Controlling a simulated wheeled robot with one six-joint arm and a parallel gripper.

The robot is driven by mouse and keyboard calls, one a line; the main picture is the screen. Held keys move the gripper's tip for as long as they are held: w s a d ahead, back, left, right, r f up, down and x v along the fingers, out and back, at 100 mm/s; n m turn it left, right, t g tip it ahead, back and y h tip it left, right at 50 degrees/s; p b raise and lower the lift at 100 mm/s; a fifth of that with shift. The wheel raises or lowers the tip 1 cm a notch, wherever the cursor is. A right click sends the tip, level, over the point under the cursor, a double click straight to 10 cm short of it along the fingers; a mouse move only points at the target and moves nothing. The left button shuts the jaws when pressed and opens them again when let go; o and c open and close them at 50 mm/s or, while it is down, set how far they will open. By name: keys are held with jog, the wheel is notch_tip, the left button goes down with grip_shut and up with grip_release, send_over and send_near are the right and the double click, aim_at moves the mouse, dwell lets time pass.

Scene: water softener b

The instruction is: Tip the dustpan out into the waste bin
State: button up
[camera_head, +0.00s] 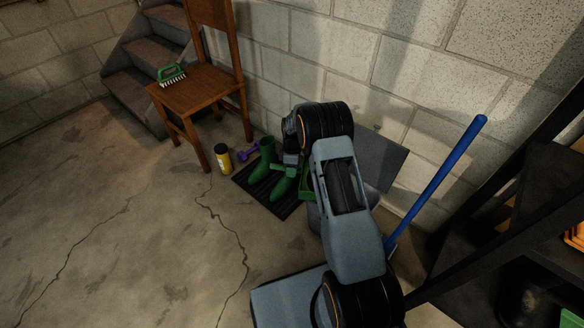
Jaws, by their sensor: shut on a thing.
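My gripper (291,170) points down beside the green boots, partly hidden by my own arm. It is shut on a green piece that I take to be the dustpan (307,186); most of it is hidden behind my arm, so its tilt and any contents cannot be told. A grey bin (314,217) shows only in part behind my arm. A flat grey panel (382,158), which looks like its raised lid, stands against the wall. Whether the dustpan is over the bin opening cannot be told.
Green boots (262,158) stand on a dark mat (257,187). A yellow jar (223,158) and a purple dumbbell (249,151) are nearby. A wooden chair (190,84) holds a green brush (171,74). A blue pole (440,180) leans at right near dark shelving (515,230). Left floor is clear.

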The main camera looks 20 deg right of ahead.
jog(key=d+r+y, duration=0.1)
jog(key=s+d+r+t+y, duration=0.1)
jog(key=r, duration=0.1)
jog(key=d+r+t+y, duration=0.1)
jog(key=r+y, duration=0.1)
jog(key=shift+s+d+r+n, duration=0.15)
jog(key=shift+s+n, duration=0.1)
jog(key=shift+n, duration=0.05)
jog(key=s+d+r+t+y+b, duration=0.2)
jog(key=s+d+r+y, duration=0.1)
jog(key=d, duration=0.3)
jog(key=s+d+r+n+t+y+b, duration=0.1)
jog(key=s+d+r+y+b, duration=0.2)
jog(key=d+y, duration=0.3)
jog(key=shift+s+d+r+t, duration=0.3)
jog(key=shift+d+r+t, duration=0.1)
jog(key=shift+d, duration=0.15)
jog(key=shift+a, duration=0.1)
dwell(1.2)
